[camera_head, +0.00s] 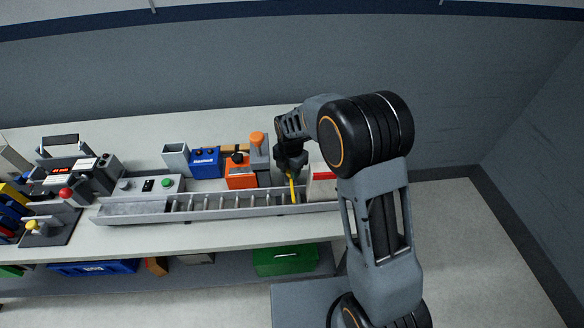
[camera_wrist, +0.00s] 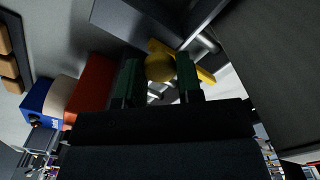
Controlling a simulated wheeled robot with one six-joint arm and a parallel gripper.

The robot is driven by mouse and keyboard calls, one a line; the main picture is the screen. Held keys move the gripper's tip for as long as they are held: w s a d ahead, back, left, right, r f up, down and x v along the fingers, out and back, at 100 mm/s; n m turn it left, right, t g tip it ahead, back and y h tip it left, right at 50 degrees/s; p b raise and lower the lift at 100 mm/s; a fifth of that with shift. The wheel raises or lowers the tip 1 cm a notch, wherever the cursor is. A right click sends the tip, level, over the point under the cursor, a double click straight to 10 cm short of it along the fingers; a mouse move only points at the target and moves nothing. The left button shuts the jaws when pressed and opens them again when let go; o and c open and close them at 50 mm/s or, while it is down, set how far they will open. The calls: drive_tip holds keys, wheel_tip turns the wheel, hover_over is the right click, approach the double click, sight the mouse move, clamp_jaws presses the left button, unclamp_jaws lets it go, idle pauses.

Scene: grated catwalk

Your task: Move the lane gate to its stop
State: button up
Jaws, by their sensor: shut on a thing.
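The lane gate (camera_head: 292,188) is a yellow upright piece standing at the roller lane (camera_head: 228,202), towards the lane's right part. In the wrist view the yellow gate (camera_wrist: 204,74) has a round yellow knob (camera_wrist: 159,67) between the two dark fingers. My gripper (camera_head: 291,168) reaches down from above the lane and is shut on this knob; the fingers also show in the wrist view (camera_wrist: 158,80). My arm hides the right end of the lane, and I cannot see the gate's stop clearly.
Behind the lane stand an orange box (camera_head: 241,178), a blue box (camera_head: 206,163), a grey post with an orange top (camera_head: 258,148) and a button panel (camera_head: 151,186). A red and white block (camera_head: 323,187) is right of the gate. A green box (camera_head: 285,260) is below the bench.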

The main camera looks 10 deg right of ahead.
drive_tip(key=shift+s+a, duration=0.1)
drive_tip(key=shift+s, duration=0.1)
drive_tip(key=o, duration=0.8)
drive_tip(key=shift+s, duration=0.1)
drive_tip(key=shift+o, duration=0.6)
drive_tip(key=shift+r, duration=0.1)
wheel_tip(320, 180, up, 14)
drive_tip(key=b, duration=0.1)
drive_tip(key=shift+f+b, duration=0.2)
drive_tip(key=shift+b, duration=0.2)
